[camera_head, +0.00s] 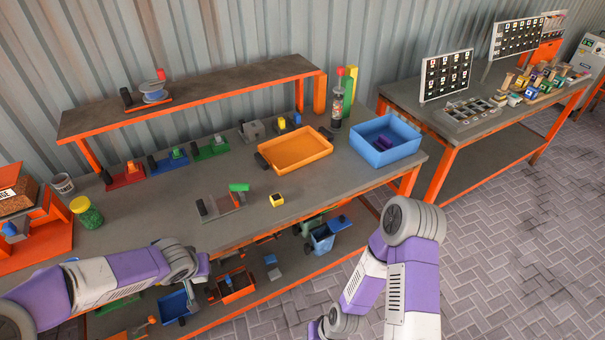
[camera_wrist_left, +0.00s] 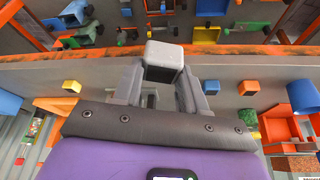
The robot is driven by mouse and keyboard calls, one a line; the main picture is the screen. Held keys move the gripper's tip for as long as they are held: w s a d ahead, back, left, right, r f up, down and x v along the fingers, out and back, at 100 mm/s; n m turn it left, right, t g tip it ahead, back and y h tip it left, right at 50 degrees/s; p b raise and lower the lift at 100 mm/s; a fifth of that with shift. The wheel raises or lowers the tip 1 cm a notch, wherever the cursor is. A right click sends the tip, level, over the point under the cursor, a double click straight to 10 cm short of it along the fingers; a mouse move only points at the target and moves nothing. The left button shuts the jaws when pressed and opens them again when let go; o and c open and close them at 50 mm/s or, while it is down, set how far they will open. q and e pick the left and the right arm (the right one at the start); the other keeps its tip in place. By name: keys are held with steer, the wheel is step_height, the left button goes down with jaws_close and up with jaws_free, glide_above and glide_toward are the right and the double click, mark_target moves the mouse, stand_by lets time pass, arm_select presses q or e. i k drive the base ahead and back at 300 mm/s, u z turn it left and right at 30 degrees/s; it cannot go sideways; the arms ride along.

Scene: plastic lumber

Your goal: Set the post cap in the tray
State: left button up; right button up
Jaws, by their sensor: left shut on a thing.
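My left gripper (camera_wrist_left: 165,78) is shut on a small pale grey, box-shaped piece, which looks like the post cap (camera_wrist_left: 164,55). In the wrist view the cap sits between the two grey fingers, near the bench's orange edge. In the head view my left wrist (camera_head: 198,268) is at the bench's front edge, and the fingers and cap are not clear there. The shallow orange tray (camera_head: 295,152) lies on the bench, to the right of and behind my left wrist. Its floor looks empty. My right arm folds down at the lower right, with its gripper out of view.
A blue bin (camera_head: 385,150) with a purple piece stands right of the tray. A raised shelf (camera_head: 200,88) runs behind.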

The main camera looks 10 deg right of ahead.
mark_target(300, 155)
steer(key=z, duration=1.35)
steer(key=i, duration=1.8)
steer(key=u, duration=0.85)
